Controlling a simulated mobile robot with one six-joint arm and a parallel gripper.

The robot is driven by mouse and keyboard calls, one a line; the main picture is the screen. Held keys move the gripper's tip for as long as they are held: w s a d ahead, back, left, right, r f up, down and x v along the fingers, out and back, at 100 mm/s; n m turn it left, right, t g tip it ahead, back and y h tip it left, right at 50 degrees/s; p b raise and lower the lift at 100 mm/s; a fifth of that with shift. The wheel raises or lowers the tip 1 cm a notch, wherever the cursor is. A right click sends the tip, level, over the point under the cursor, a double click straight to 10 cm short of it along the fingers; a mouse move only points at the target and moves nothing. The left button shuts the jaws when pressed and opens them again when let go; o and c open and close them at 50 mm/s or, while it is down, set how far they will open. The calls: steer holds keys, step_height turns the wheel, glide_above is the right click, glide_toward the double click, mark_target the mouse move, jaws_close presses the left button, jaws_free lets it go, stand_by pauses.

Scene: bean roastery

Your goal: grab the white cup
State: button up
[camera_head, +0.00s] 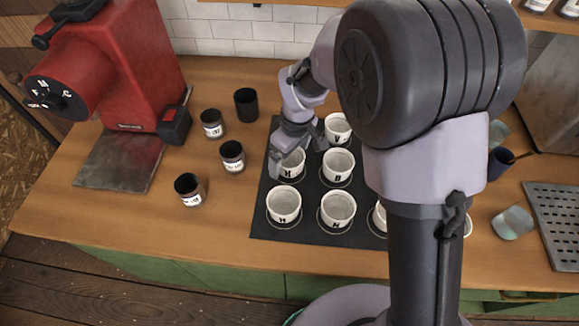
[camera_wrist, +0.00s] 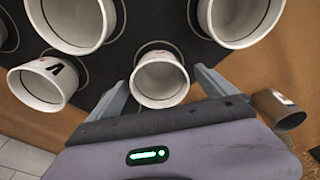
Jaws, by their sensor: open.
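Several white cups with dark letters stand upright on a black mat (camera_head: 313,232). In the wrist view one white cup (camera_wrist: 160,80) is between the two fingers of my gripper (camera_wrist: 160,90), with its mouth visible. The fingers are apart, one on each side of it, and no grip on it shows. In the head view my gripper (camera_head: 297,140) is over the back left of the mat, and it seems to hide this cup. A white cup (camera_head: 338,129) stands to its right, and another white cup (camera_head: 291,172) is just in front of it.
Front-row cups (camera_head: 284,207) stand nearer the counter edge. Several dark tins, one of them a labelled tin (camera_head: 232,156), stand left of the mat. A red grinder (camera_head: 110,70) is further left. A metal grate (camera_head: 560,220) is at right. My arm hides part of the mat's right side.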

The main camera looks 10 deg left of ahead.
steer(key=shift+w+a+f, duration=0.1)
steer(key=shift+f, duration=0.4)
steer(key=shift+r, duration=0.2)
steer(key=shift+c, duration=0.6)
steer(key=c, duration=1.5)
